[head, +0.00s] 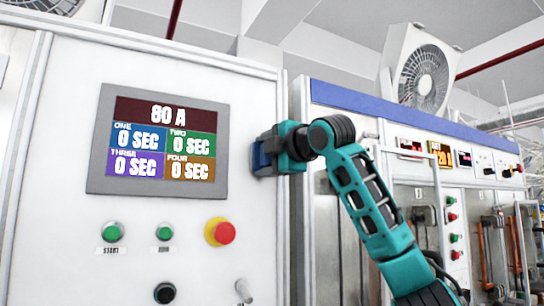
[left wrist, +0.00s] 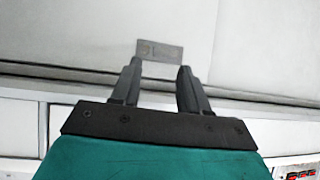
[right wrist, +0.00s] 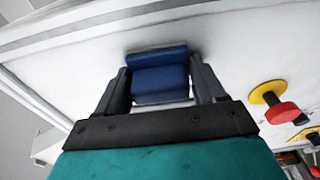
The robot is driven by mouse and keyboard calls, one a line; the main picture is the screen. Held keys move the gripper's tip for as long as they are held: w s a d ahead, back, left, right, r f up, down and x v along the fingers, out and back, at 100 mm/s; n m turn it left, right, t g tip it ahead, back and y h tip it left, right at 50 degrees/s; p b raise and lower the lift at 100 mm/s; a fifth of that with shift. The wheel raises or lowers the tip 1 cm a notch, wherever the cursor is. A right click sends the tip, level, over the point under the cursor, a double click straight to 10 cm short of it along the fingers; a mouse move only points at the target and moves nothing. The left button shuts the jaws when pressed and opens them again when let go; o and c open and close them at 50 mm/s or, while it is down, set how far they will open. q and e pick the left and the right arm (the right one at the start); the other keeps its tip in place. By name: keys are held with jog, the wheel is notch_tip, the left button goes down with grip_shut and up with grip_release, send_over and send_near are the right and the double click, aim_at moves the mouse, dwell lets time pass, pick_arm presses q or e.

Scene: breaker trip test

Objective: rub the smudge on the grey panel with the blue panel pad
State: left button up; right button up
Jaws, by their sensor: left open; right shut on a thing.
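The blue panel pad (head: 261,158) is between the fingers of my right gripper (head: 268,152), at the right edge of the pale cabinet front in the head view. In the right wrist view the blue pad (right wrist: 160,80) sits between the two dark fingers of my right gripper (right wrist: 160,82), facing the pale panel (right wrist: 75,70). I cannot tell whether it touches the panel. I cannot make out a smudge in any view. My left gripper (left wrist: 158,72) is open and empty; its fingers point at a pale surface with a small grey plate (left wrist: 160,51).
The cabinet front carries a grey-framed display (head: 158,143) with coloured fields. Below it are green buttons (head: 113,232), a red and yellow emergency stop (head: 221,232), a black knob (head: 165,292) and a toggle (head: 243,290). A blue-topped cabinet (head: 345,98) stands to the right.

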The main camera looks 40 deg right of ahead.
aim_at(244, 147)
jog(key=shift+w+a, duration=0.3)
jog(key=shift+a, duration=0.5)
jog(key=shift+w+a, duration=0.25)
jog(key=shift+a, duration=0.5)
jog(key=shift+r, duration=1.15)
jog(key=s+d, duration=0.2)
jog(key=d, duration=0.4)
jog(key=shift+d, duration=0.4)
jog(key=shift+s, duration=0.15)
jog(key=s+a+b, duration=0.1)
jog(key=s+a, duration=0.1)
jog(key=s, duration=0.3)
jog(key=shift+s, duration=0.35)
jog(key=shift+s, duration=0.1)
